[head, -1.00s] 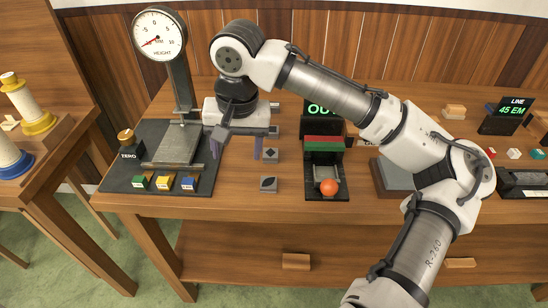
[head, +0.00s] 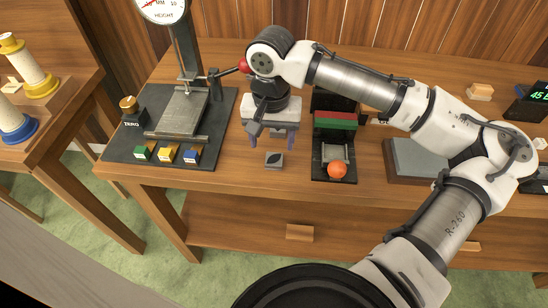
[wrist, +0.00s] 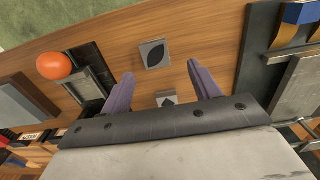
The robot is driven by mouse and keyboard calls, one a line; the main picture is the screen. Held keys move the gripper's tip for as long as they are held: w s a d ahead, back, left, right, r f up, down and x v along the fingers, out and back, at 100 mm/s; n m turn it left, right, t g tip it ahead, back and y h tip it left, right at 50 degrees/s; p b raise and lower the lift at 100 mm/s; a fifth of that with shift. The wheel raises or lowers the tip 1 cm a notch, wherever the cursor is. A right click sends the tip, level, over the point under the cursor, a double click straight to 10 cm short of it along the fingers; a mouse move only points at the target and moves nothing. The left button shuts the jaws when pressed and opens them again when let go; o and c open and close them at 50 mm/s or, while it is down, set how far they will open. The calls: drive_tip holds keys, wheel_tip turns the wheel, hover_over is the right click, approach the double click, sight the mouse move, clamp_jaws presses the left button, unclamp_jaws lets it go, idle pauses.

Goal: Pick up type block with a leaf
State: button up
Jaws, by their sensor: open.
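The type block with a leaf (head: 274,160) is a small grey square block with a dark leaf on its top face. It lies on the wooden table between the gauge base and the orange ball. It also shows in the wrist view (wrist: 155,54), beyond my fingertips and between their lines. My gripper (head: 270,145) is open and empty, with its purple fingers pointing down just behind the block in the head view. The fingers also show in the wrist view (wrist: 160,76). A second grey block with a diamond mark (wrist: 166,98) sits between the fingers, partly hidden by my gripper.
The height gauge's dark base (head: 225,120) stands to the left, with small coloured blocks on its front edge. A dark stand with an orange ball (head: 337,170) is close on the right, and a grey slab (head: 415,158) lies beyond it. Table in front of the leaf block is clear.

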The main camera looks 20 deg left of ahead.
sight(274, 158)
drive_tip(key=f, duration=0.3)
drive_tip(key=f+p, duration=0.1)
drive_tip(key=f, duration=0.1)
drive_tip(key=shift+s+d, duration=0.15)
drive_tip(key=shift+d, duration=0.2)
drive_tip(key=shift+c, duration=0.4)
drive_tip(key=c, duration=1.1)
drive_tip(key=shift+r, duration=0.15)
